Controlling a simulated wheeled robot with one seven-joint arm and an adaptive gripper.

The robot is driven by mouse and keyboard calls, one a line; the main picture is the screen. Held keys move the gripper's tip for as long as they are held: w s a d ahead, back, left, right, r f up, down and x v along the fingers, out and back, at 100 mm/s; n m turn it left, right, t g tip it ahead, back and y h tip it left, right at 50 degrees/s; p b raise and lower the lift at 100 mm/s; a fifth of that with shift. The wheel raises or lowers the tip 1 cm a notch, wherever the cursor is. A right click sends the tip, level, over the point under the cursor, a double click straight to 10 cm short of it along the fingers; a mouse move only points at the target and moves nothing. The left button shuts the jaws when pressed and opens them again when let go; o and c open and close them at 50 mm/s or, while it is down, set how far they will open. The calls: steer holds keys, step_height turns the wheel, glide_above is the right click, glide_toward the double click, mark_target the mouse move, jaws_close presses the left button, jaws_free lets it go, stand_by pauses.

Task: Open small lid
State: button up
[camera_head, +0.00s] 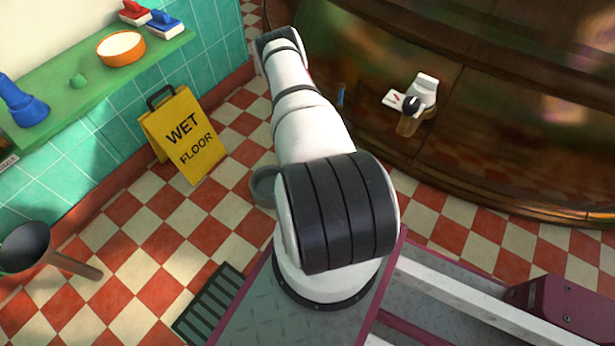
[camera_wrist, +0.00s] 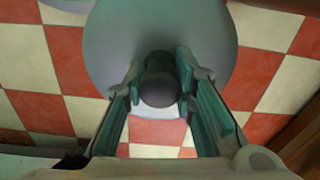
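In the wrist view a round, pale grey-green lid (camera_wrist: 110,45) fills the top middle. A dark round knob (camera_wrist: 160,88) stands up from it on a short neck. My gripper (camera_wrist: 160,73) has one finger on each side of the knob, with the tips close to its sides. I cannot tell whether the fingers press on the knob or leave a small gap. In the head view my arm reaches away towards the top. My fingers, the knob and the lid are hidden there.
A large copper kettle wall (camera_head: 480,100) curves along the right. A yellow wet floor sign (camera_head: 186,132) stands left of my arm. A green shelf (camera_head: 95,88) runs along the tiled wall. A pan (camera_head: 28,247) is at lower left.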

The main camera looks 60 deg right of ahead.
steer(key=shift+o, duration=1.4)
steer(key=shift+r, duration=0.1)
step_height(320, 180, up, 12)
